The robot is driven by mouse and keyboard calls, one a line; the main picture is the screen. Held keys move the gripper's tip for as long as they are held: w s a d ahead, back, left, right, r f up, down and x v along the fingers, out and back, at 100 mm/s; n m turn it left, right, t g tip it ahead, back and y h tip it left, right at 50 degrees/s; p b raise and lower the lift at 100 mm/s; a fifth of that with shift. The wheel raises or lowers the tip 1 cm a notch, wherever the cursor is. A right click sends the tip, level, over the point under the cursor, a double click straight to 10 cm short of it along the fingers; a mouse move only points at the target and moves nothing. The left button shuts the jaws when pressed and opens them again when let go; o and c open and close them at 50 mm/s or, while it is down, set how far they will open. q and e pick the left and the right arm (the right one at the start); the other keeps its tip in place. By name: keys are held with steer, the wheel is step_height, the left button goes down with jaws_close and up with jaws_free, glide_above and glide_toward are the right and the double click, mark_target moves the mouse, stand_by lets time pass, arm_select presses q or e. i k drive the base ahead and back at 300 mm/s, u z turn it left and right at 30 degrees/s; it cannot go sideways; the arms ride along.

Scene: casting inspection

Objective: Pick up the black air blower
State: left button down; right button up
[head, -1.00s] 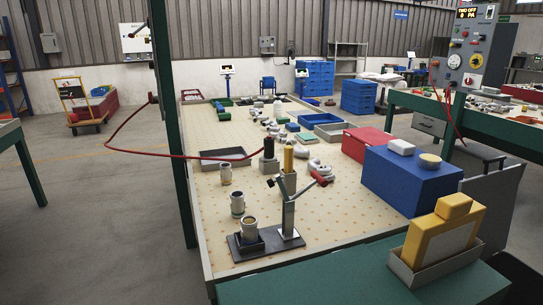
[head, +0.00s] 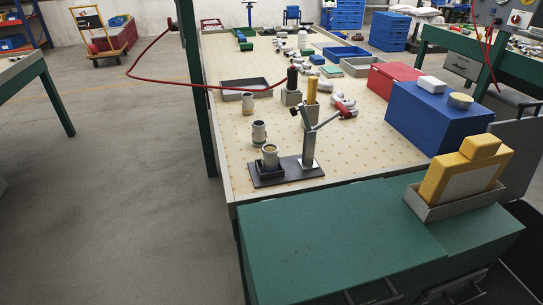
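The black air blower (head: 292,78) stands upright in a grey block-shaped holder (head: 291,97) on the pegboard-like table. A red hose (head: 205,85) runs from it to the left, sagging, and up to the green post. A yellow upright tool (head: 311,91) stands in a similar holder just right of the blower. Neither of my grippers shows in the head view.
A dark-based clamp stand (head: 309,150) with a cup beside it stands at the table's near end. Two more cups (head: 259,132) stand behind. A blue box (head: 438,118), a red box (head: 392,78) and a yellow item in a tray (head: 465,170) line the right.

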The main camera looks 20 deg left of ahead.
mark_target(291, 87)
steer(key=k, duration=0.65)
steer(key=u, duration=1.4)
steer(key=i, duration=4.65)
steer(key=z, duration=3.75)
